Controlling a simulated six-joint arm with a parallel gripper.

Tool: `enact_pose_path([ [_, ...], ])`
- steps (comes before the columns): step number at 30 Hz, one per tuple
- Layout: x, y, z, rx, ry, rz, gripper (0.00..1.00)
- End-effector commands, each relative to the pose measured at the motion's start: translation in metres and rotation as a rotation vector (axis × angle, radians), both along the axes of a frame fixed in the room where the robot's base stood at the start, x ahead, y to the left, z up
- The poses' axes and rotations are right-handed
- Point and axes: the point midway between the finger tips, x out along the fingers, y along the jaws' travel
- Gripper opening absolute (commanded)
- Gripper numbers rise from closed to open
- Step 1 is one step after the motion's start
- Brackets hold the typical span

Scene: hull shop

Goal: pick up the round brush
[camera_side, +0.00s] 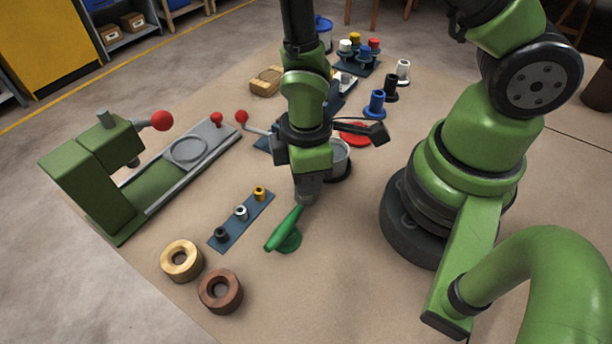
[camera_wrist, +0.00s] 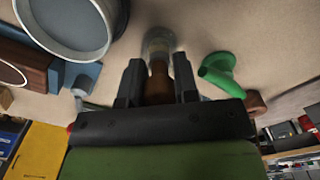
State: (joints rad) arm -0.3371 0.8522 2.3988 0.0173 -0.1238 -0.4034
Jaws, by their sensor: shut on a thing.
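My gripper (camera_wrist: 157,75) is shut on the round brush in the wrist view. The brush has a brown handle (camera_wrist: 158,90) between the two dark fingers and a pale round head (camera_wrist: 158,42) beyond the fingertips. In the side view my gripper (camera_side: 307,188) points down over the middle of the table. The brush is mostly hidden there, and I cannot tell whether its head touches the table.
A plate with three pegs (camera_side: 240,222), a tan ring (camera_side: 181,261) and a brown ring (camera_side: 220,291) lie left. A green press (camera_side: 90,175) stands far left. A grey pot (camera_side: 341,160) is behind my gripper.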

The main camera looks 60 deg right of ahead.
Motion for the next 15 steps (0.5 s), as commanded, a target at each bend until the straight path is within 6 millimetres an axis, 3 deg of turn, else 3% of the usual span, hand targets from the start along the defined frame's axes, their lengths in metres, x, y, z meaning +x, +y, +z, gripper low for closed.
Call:
enact_pose_path([
  [8,0.001,0.000,0.006,0.001,-0.003,0.001,0.05],
  [15,0.001,0.000,0.032,0.001,-0.008,-0.001,0.05],
])
